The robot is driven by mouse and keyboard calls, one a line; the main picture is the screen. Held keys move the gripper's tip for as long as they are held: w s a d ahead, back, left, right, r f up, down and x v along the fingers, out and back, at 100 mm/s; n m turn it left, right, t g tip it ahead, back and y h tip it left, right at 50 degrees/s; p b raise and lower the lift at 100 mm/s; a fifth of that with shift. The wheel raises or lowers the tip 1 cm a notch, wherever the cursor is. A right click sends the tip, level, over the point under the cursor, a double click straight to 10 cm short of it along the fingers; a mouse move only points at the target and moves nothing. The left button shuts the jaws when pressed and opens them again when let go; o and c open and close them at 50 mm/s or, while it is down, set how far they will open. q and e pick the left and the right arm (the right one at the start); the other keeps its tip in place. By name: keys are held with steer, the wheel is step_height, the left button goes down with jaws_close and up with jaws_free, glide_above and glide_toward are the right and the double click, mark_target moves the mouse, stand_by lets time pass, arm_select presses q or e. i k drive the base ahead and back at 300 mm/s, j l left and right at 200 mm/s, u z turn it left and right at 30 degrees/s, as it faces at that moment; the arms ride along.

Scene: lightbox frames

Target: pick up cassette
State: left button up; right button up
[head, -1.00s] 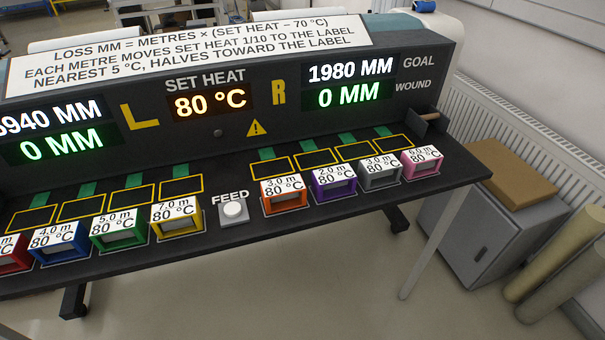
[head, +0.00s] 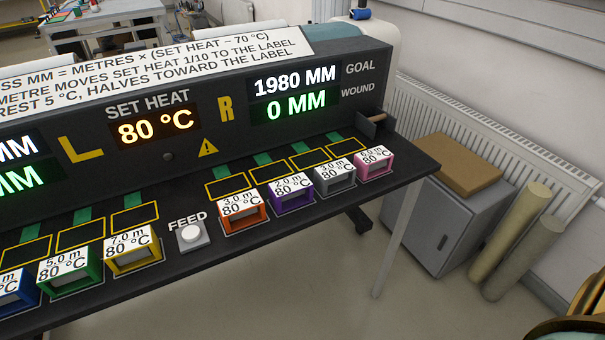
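Several cassettes stand in a row along the front of a black bench (head: 285,230), each with a white label on top. From left to right I see a blue cassette (head: 18,302), a green cassette (head: 68,280), a yellow cassette (head: 135,258), then an orange cassette (head: 243,217), a purple cassette (head: 291,199), a grey cassette (head: 337,182) and a pink cassette (head: 375,167). The orange one reads 3.0 m, the purple 2.0 m, the yellow 7.0 m and the green 5.0 m, all at 80 °C. Neither of my grippers shows.
The FEED button (head: 191,235) sits between the yellow and orange cassettes. Empty yellow-outlined slots (head: 227,186) lie behind the cassettes. The display panel (head: 300,90) reads 80 °C set heat, 1980 MM goal and 0 MM wound. A cabinet (head: 455,230) and rolls (head: 512,245) stand right.

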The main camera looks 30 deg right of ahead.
mark_target(369, 164)
steer(key=z, duration=1.3)
